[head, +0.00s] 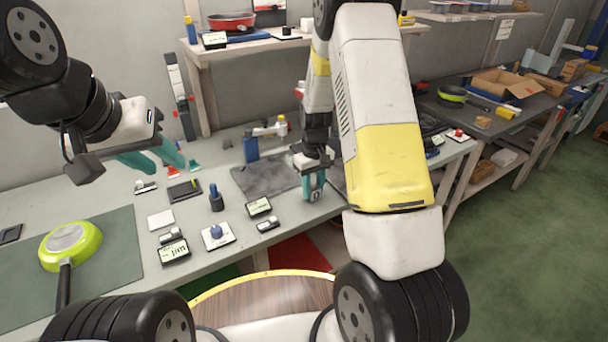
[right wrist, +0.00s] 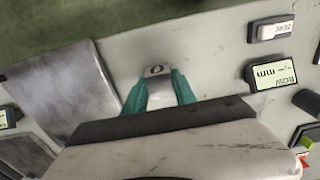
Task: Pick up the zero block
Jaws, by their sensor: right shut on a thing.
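The zero block (right wrist: 157,71), a small grey-white block with a dark ring or 0 on its face, sits between the teal fingers of my right gripper (right wrist: 158,88). In the head view this gripper (head: 313,190) points down at the bench beside the grey mat, shut on the block, which its fingers mostly hide there. I cannot tell whether the block touches the bench. My left gripper (head: 155,157) hangs above the left part of the bench, its teal fingers apart and empty.
Left of the right gripper are a small display (head: 259,207), a labelled switch box (head: 268,225) and a blue-knobbed white plate (head: 217,235). A green pan (head: 72,245) lies on a mat at the left. The grey mat (head: 262,177) lies close by.

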